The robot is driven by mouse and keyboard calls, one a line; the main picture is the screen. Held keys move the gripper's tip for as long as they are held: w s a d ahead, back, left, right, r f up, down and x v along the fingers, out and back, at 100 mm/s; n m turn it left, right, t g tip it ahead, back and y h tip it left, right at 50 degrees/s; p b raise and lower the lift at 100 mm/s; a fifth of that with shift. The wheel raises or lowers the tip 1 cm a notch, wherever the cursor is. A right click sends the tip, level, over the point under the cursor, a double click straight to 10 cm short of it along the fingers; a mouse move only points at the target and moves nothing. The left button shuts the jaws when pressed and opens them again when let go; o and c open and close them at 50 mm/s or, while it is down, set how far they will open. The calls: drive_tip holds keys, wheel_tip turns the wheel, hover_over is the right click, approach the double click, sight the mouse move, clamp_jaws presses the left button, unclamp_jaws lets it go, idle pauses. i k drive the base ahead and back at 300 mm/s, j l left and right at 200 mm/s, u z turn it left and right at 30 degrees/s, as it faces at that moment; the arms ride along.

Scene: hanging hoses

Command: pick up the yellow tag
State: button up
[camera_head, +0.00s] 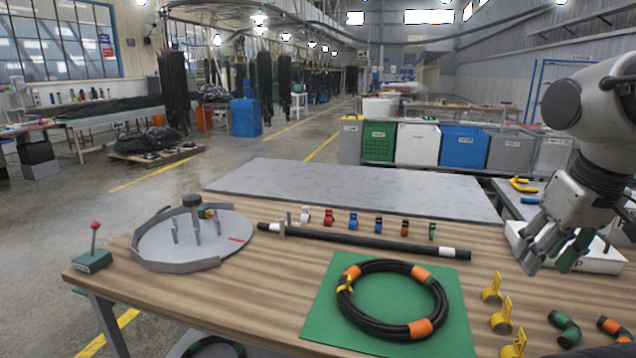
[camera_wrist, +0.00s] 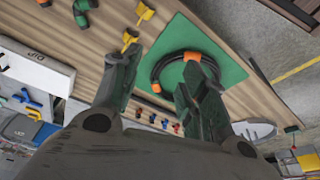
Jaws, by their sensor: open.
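Three yellow tags stand in a row on the table's right side: a far one (camera_head: 492,290), a middle one (camera_head: 502,320) and a near one (camera_head: 514,346). Two yellow tags also show in the wrist view, an upper one (camera_wrist: 145,12) and a lower one (camera_wrist: 129,38). A further small yellow piece (camera_head: 345,284) sits on the left of the black coiled hose (camera_head: 390,262). I cannot tell which is meant. My gripper (camera_head: 549,262) is open and empty above the table's right side, behind and right of the three tags. Its fingers frame the coil in the wrist view (camera_wrist: 158,75).
The coil, with orange bands, lies on a green mat (camera_head: 318,320). Dark green and orange fittings (camera_head: 565,328) lie right of the tags. A white box (camera_head: 600,258) is under my gripper. A black rod (camera_head: 370,242) and small coloured clips (camera_head: 353,221) lie behind the mat.

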sight(494, 290)
drive_tip(key=j, duration=0.4)
drive_tip(key=i+j, duration=0.15)
drive_tip(key=j, duration=0.7)
drive_tip(key=j+z, duration=0.1)
drive_tip(key=z, duration=0.3)
drive_tip(key=j+z, duration=0.15)
drive_tip(key=z, duration=0.2)
drive_tip(key=j+z, duration=0.15)
drive_tip(key=z, duration=0.25)
drive_tip(key=j+z, duration=0.15)
drive_tip(key=z, duration=0.25)
